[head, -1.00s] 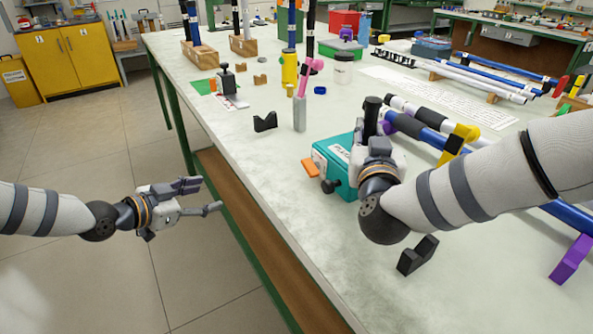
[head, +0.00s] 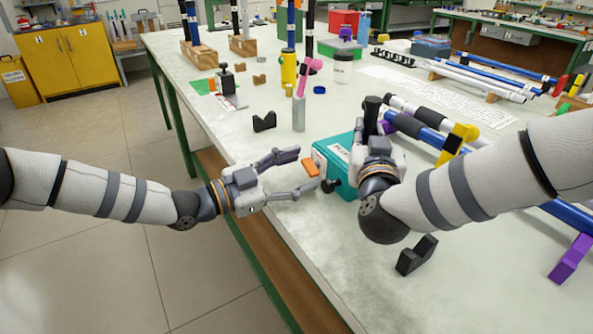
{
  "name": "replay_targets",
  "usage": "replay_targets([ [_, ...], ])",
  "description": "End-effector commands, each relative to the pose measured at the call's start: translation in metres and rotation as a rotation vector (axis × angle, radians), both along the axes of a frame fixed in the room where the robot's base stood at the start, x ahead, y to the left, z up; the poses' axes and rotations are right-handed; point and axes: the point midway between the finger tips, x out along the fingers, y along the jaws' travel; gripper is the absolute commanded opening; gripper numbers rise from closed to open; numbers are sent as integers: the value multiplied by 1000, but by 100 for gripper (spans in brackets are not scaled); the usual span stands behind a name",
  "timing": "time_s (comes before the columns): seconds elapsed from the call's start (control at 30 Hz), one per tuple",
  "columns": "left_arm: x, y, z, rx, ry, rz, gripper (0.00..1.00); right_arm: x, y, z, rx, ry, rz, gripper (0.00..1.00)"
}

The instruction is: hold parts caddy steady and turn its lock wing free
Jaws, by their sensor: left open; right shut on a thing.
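The teal parts caddy (head: 336,160) with a white label stands on the bench, its right part hidden behind my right gripper. An orange wing (head: 311,165) and a black knob (head: 330,186) stick out at its left front; I take the orange piece for the lock wing. My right gripper (head: 373,138) is shut at the caddy's upright black handle (head: 371,112); its fingertips are partly hidden. My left gripper (head: 305,170) is open, its two fingers pointing right at the caddy, with the orange wing in the picture between their tips. I cannot tell whether they touch it.
A black V-block (head: 264,122) lies behind my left gripper, another (head: 418,255) near the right forearm. A grey holder (head: 299,115) with a pink-topped rod stands further back. Blue and white rods lie to the right. The bench's front left is clear.

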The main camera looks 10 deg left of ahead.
Motion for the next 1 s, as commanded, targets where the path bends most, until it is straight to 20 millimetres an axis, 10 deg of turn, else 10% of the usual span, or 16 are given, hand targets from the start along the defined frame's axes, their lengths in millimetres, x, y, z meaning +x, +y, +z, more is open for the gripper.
replay_targets([
  [0.2,1,0,0,0,0,0,57,0,0,0,0,0,0,0],
  [0.43,0,0,0,0,0,0,8,0,0,0,0,0,0,0],
  [1.0,1,0,1,-267,290,1,8,0,0,0,0,0,0,0],
])
